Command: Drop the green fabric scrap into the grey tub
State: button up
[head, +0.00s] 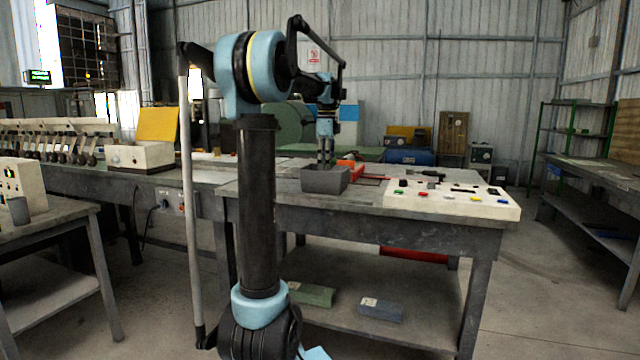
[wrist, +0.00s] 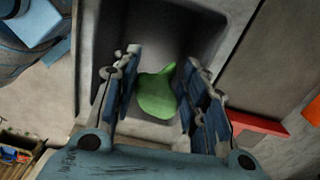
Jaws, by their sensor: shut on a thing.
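The grey tub (head: 322,181) stands on the front left part of the workbench in the head view. My gripper (head: 326,160) points down over it, its fingers at or just above the rim. In the wrist view the tub's open inside (wrist: 150,25) lies below my gripper (wrist: 160,65). The green fabric scrap (wrist: 157,95) is between the two fingers, and my gripper is shut on it. The scrap is over the tub's opening; how high it is above the floor of the tub I cannot tell. The scrap is hidden in the head view.
An orange-red object (wrist: 256,124) lies on the bench close to the tub's right side. A white board (head: 450,203) with several small coloured pieces lies further right. The workbench (head: 400,225) has a lower shelf with a few boxes.

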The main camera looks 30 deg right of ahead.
jog(key=o, duration=0.8)
jog(key=shift+o, duration=0.2)
notch_tip(320, 180, up, 12)
dwell(0.4)
jog(key=s+a+f+n, duration=0.2)
jog(key=a+f+n, duration=0.25)
jog(key=a, duration=0.45)
jog(key=s+a+f+n+t, duration=0.1)
jog(key=s+a+f+n, duration=0.25)
jog(key=a+f, duration=0.35)
jog(key=s+a+f+n, duration=0.2)
jog(key=a+f+n, duration=0.25)
jog(key=a, duration=0.55)
jog(key=s+a+f+n, duration=0.4)
jog(key=s+f, duration=0.1)
jog(key=f, duration=0.3)
jog(key=s+a+f+n, duration=0.5)
jog(key=s+f, duration=0.1)
jog(key=f, duration=0.3)
jog(key=s+a+f+n+t, duration=0.1)
jog(key=s+a+f+n, duration=0.4)
jog(key=f, duration=0.4)
jog(key=shift+s+a, duration=0.15)
jog(key=shift+s, duration=0.2)
